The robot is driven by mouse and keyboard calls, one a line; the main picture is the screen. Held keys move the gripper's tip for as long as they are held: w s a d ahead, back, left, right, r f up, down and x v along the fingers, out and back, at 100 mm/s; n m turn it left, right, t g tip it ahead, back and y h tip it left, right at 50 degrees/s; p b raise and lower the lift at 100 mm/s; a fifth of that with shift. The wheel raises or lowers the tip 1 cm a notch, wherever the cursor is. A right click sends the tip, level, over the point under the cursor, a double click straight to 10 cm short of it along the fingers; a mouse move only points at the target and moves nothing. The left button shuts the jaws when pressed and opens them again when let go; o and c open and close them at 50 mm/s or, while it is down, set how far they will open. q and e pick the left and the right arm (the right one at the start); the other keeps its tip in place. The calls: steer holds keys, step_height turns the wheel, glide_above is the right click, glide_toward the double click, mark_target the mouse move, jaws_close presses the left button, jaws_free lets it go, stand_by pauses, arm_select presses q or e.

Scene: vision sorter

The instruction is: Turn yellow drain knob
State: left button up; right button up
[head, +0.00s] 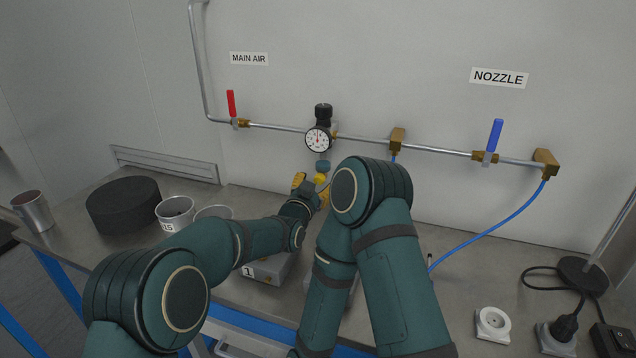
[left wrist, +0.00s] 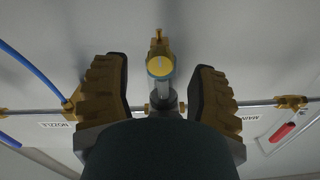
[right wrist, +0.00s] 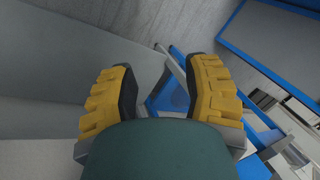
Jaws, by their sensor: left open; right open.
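The yellow drain knob (head: 320,178) hangs under the bluish bowl (head: 322,166) of the regulator, below the round gauge (head: 318,139). In the left wrist view the knob (left wrist: 160,66) shows as a yellow disc with a blue-grey rim. My left gripper (head: 311,187) is just below the knob, partly hidden by my arms. In the left wrist view its open fingers (left wrist: 160,78) stand to either side of the knob, with a gap on both sides. My right gripper (right wrist: 158,92) is open and empty; it is hidden in the head view.
The air pipe (head: 365,140) runs along the wall, with a red-handled valve (head: 231,104) at left and a blue-handled valve (head: 495,136) at right. Cups (head: 175,213) and a dark round block (head: 124,204) stand at left. A white socket (head: 492,324) lies at right.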

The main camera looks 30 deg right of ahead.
arm_select(q)
steer(key=shift+x, duration=1.15)
steer(key=shift+o, duration=0.2)
jaws_close()
